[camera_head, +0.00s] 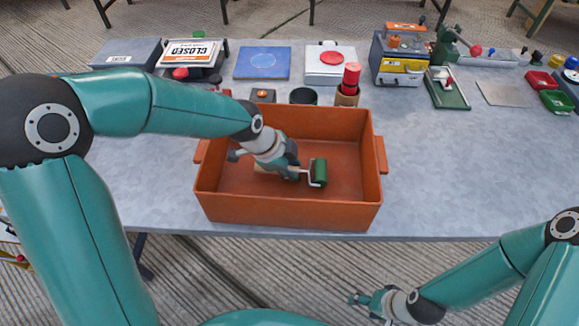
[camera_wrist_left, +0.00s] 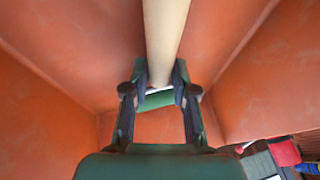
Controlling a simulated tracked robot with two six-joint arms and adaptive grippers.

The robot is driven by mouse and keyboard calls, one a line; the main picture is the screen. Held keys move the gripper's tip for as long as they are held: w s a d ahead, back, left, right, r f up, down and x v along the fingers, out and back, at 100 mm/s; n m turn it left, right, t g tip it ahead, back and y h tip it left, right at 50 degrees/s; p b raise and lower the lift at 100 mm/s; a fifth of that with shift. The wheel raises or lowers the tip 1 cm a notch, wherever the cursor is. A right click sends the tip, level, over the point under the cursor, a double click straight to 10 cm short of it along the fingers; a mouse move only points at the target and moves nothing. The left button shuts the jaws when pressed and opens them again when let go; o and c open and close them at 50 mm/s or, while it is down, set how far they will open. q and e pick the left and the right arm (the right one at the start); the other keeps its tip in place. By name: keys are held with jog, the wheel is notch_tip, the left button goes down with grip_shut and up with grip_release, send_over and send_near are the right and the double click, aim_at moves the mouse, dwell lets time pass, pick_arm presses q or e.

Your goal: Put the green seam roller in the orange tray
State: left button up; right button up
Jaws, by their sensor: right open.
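The orange tray (camera_head: 290,213) stands near the front edge of the grey table. The green seam roller (camera_head: 319,172) is inside the tray's walls, its green head to the right and its pale handle partly hidden by my left gripper. My left gripper (camera_head: 296,171) reaches down into the tray and is shut on the roller's handle. In the left wrist view the pale handle (camera_wrist_left: 164,40) lies between the two fingertips (camera_wrist_left: 160,88). I cannot tell whether the roller touches the tray floor. My right gripper (camera_head: 364,301) is open and empty, low in front of the table.
Behind the tray stand a red cylinder in a brown holder (camera_head: 347,97), a dark cup (camera_head: 303,96) and a small box with an orange button (camera_head: 263,95). Boxes and tools line the table's back. The table right of the tray is clear.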

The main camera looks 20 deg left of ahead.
pick_arm(q)
jog(key=shift+o, duration=1.4)
jog(key=shift+r, duration=0.1)
jog(key=shift+r+p, duration=0.45)
jog(key=shift+p, duration=0.15)
jog(key=shift+r+p, duration=0.45)
jog(key=v, duration=1.1)
jog(key=shift+s+a+r, duration=0.1)
jog(key=shift+s+a, duration=0.05)
